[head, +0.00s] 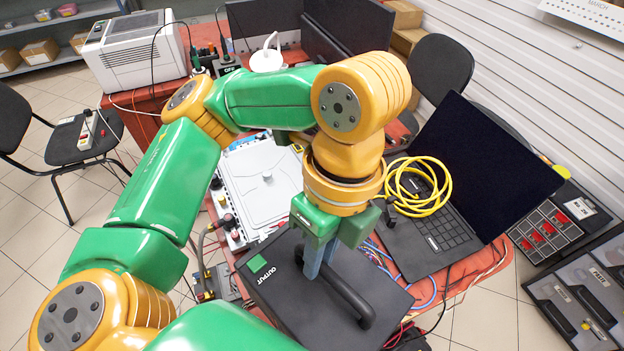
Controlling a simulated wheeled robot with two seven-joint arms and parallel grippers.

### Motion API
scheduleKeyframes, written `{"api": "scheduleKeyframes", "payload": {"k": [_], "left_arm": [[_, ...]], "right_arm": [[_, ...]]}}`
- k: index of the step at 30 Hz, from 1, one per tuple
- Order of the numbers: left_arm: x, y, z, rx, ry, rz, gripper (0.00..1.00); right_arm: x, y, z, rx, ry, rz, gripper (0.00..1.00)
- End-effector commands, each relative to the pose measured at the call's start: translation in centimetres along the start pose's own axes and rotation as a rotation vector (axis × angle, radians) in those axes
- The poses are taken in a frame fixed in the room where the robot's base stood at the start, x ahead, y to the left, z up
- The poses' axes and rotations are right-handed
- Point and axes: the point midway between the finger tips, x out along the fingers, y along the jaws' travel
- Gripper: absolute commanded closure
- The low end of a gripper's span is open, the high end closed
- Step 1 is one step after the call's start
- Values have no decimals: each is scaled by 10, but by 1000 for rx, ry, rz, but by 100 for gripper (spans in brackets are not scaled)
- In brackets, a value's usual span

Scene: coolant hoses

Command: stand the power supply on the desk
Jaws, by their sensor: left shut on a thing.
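The power supply (278,295) is a dark box with a green square and the word OUTPUT on its top, low in the middle of the head view. A black bar handle (352,297) runs along its top. My left gripper (320,268) reaches down from above and is shut on the handle. The box's top faces up. Its underside is hidden, so I cannot tell whether it touches the red desk (482,268) or hangs above it. My right gripper is not in view.
Behind the box are a white lidded unit (262,185), an open laptop (425,245) with a coiled yellow cable (440,190) on it, and loose blue and red wires. A white printer-like machine (135,50) stands at the back left. Chairs flank the desk.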

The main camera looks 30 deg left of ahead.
Motion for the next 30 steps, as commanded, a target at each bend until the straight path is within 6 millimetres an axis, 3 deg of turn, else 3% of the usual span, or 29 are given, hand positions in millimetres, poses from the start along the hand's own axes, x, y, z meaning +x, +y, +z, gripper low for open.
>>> {"api": "scheduleKeyframes", "payload": {"k": [5, 13, 21, 30], "left_arm": [[9, -36, 9, -6, 1, 2, 100], [45, -75, 18, -2, 0, -1, 100], [63, -91, 21, -1, 1, -1, 100], [91, -94, 21, 2, -1, 2, 100]], "right_arm": [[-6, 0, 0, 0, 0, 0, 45], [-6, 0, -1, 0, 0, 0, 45], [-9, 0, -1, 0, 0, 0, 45], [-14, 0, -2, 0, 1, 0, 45]]}}
